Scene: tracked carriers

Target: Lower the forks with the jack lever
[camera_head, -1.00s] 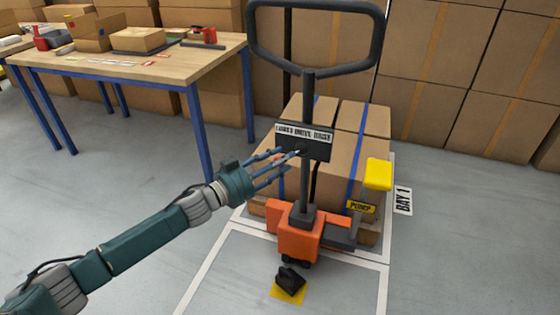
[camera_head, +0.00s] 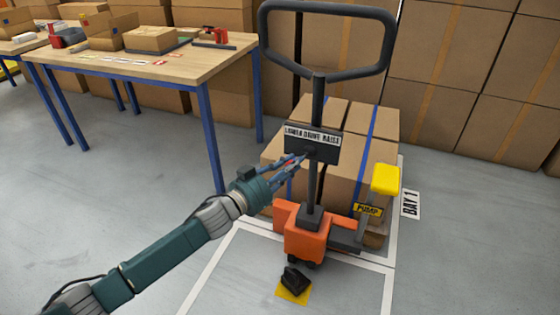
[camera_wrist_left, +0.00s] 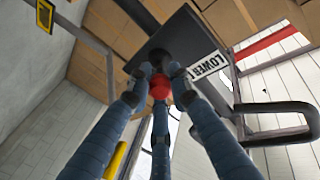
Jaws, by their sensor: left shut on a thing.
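The pallet jack (camera_head: 306,237) has an orange base, an upright dark post and a looped handle (camera_head: 377,68). A dark plate (camera_head: 325,154) on the post reads LOWER DRIVE RAISE; it also shows in the left wrist view (camera_wrist_left: 180,35). The jack lever has a red knob (camera_wrist_left: 160,87) in front of the plate. My left gripper (camera_head: 297,162) is shut on the jack lever, with its fingers around the knob in the left wrist view. The fingers mostly hide the lever in the head view. My right gripper is not in view. The forks are hidden.
Strapped cartons (camera_head: 383,128) stand behind the jack, beside a BAY 1 sign (camera_head: 411,204). A yellow pedal (camera_head: 385,180) with a PUMP label is at the right. A black wedge (camera_head: 293,279) lies on a yellow floor patch. A workbench (camera_head: 170,68) stands at the left.

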